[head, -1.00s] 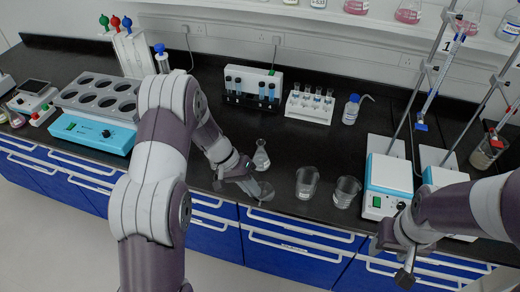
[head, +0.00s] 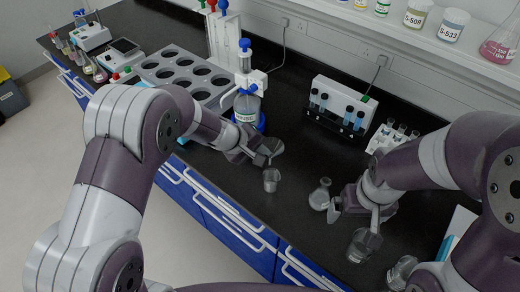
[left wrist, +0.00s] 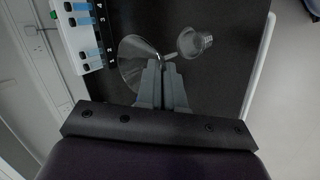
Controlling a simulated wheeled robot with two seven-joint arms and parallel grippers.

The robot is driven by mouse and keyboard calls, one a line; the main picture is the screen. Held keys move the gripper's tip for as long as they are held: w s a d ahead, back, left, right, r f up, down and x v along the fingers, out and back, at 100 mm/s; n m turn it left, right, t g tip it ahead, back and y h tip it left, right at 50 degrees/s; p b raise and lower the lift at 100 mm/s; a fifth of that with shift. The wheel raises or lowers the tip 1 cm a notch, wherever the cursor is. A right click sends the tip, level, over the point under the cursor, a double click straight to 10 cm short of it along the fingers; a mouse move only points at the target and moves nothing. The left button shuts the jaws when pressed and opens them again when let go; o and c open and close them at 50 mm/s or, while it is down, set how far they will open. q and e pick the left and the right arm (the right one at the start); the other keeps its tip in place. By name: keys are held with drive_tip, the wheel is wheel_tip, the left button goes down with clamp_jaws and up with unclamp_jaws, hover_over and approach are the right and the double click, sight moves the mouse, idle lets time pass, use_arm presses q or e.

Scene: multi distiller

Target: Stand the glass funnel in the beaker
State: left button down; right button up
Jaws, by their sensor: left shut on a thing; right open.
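The clear glass funnel (head: 273,146) is held by my left gripper (head: 262,155), above the bench. In the left wrist view the gripper (left wrist: 162,70) is shut on the funnel (left wrist: 134,58): the wide cone is on the left and the stem points right. A small glass beaker (head: 271,181) stands upright on the bench, just below the funnel in the head view. In the left wrist view the beaker (left wrist: 195,42) is beyond the stem end; whether they touch I cannot tell. My right gripper (head: 355,212) is open and empty.
A conical flask (head: 320,194) stands left of my right gripper. A larger beaker (head: 362,246) and another (head: 401,272) stand near the front edge. A blue-capped dispenser bottle (head: 247,104), a grey rack (head: 186,73) and a vial rack (head: 340,108) stand behind.

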use_arm(q)
drive_tip(key=shift+s+d, duration=0.1)
drive_tip(key=shift+d, duration=0.25)
drive_tip(key=shift+w+f, duration=0.2)
drive_tip(key=shift+f, duration=0.05)
wheel_tip(320, 180, down, 5)
drive_tip(key=b, duration=0.3)
drive_tip(key=shift+w+a+b, duration=0.1)
drive_tip(key=shift+w+b, duration=0.05)
drive_tip(key=shift+b, duration=0.25)
drive_tip(key=shift+r, duration=0.15)
drive_tip(key=shift+b, duration=0.55)
idle(0.3)
drive_tip(key=shift+f+b, duration=2.9)
drive_tip(key=shift+b, duration=0.45)
